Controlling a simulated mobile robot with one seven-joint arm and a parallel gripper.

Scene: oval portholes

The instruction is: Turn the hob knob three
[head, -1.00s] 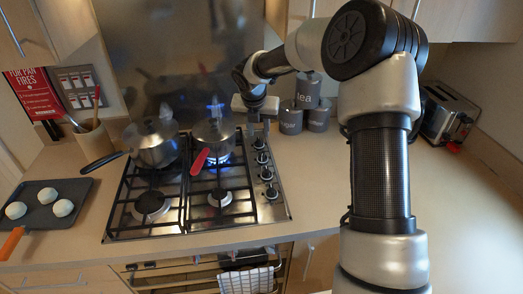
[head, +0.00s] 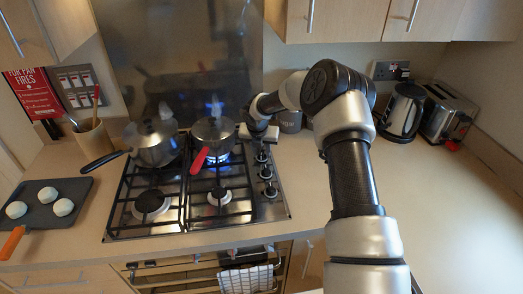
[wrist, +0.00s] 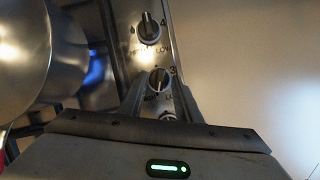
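Hob knob three (wrist: 160,80) is a round dark knob with a pale grip bar, marked "3", on the steel strip at the hob's right side. In the head view knob three (head: 262,157) appears to be the second from the back. My gripper (wrist: 162,84) is open and empty, with one finger on each side of knob three in the wrist view. I cannot tell whether the fingers touch it or are still above it. In the head view my gripper (head: 258,133) is low over the back of the knob row and hides the rearmost knob.
Knob four (wrist: 150,28) lies just beyond; another knob (wrist: 168,116) is partly hidden nearer. A red-handled pan (head: 214,133) sits over a blue flame left of my gripper. A steel pan (head: 152,144) stands further left. A grey canister (head: 290,121) is close behind my arm.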

